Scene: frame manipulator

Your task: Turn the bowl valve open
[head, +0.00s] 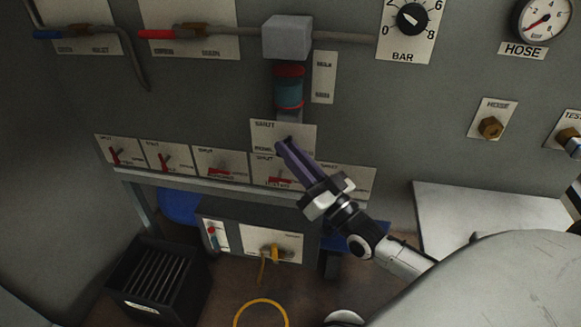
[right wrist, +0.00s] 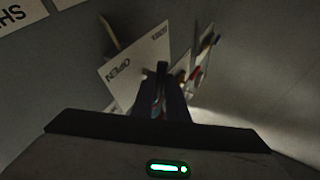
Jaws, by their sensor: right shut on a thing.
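The filter bowl (head: 289,92), a blue-green cylinder with a red band, hangs under a grey block on the wall. Below it is a pale plate (head: 263,130) marked SHUT; in the right wrist view the plate (right wrist: 122,72) also reads OPEN. My right gripper (head: 281,147) reaches up from the lower right, its purple fingers at this plate. It is shut on the bowl valve's dark handle (right wrist: 162,70), which shows between the fingertips in the right wrist view. The fingers mostly hide the handle in the head view, so its angle is hard to tell. My left gripper is not in view.
A row of plates with red levers (head: 221,170) runs just below and beside the gripper. Above are a blue lever (head: 48,35), a red lever (head: 157,34) and a BAR knob (head: 411,17). A black crate (head: 157,282) stands at lower left.

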